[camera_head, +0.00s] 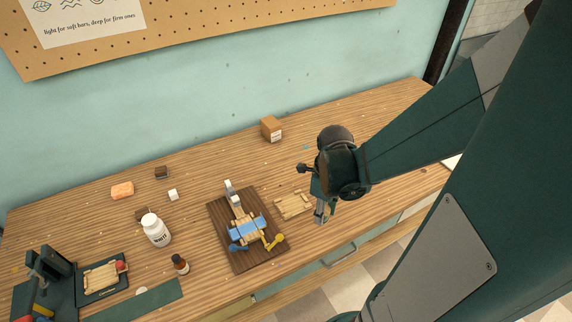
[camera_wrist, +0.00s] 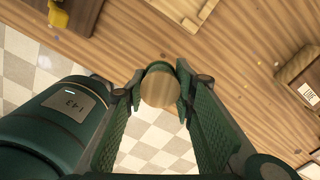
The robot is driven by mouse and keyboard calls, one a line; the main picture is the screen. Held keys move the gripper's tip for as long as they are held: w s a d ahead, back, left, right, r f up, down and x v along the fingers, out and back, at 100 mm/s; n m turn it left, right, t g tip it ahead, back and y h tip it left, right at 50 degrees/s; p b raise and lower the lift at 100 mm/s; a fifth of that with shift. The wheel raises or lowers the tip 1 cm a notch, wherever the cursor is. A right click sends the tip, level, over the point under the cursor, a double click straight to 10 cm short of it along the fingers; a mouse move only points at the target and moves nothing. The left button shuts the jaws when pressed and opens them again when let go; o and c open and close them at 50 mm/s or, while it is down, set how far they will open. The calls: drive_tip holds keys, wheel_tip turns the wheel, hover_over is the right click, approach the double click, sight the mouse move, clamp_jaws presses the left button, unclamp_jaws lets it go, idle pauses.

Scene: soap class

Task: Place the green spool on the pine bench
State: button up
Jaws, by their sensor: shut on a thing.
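My gripper (camera_head: 322,210) is near the front edge of the bench, right of the slatted rack. In the wrist view my gripper (camera_wrist: 161,92) is shut on the green spool (camera_wrist: 160,89). The spool shows a round pale wooden end and a green rim between the two fingers. In the head view the spool is too small and covered to make out clearly. The pine bench (camera_head: 352,227) is the long striped wooden top along the wall. It also fills the upper part of the wrist view (camera_wrist: 245,45). I cannot tell whether the spool touches it.
A slatted rack (camera_head: 293,205) lies just left of my gripper. A dark board (camera_head: 222,228) holds blue, yellow and wooden pieces. A cardboard box (camera_head: 271,129) stands behind. A white bottle (camera_head: 156,230) and small blocks are at left. The right bench top has clear room.

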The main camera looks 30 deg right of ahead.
sight(320, 227)
drive_tip(key=shift+f, duration=0.35)
drive_tip(key=shift+f, duration=0.1)
drive_tip(key=shift+f+b, duration=0.65)
drive_tip(key=shift+f, duration=1.35)
drive_tip(key=shift+f, duration=0.1)
drive_tip(key=o, duration=0.9)
drive_tip(key=shift+r+p, duration=1.6)
drive_tip(key=shift+r, duration=4.55)
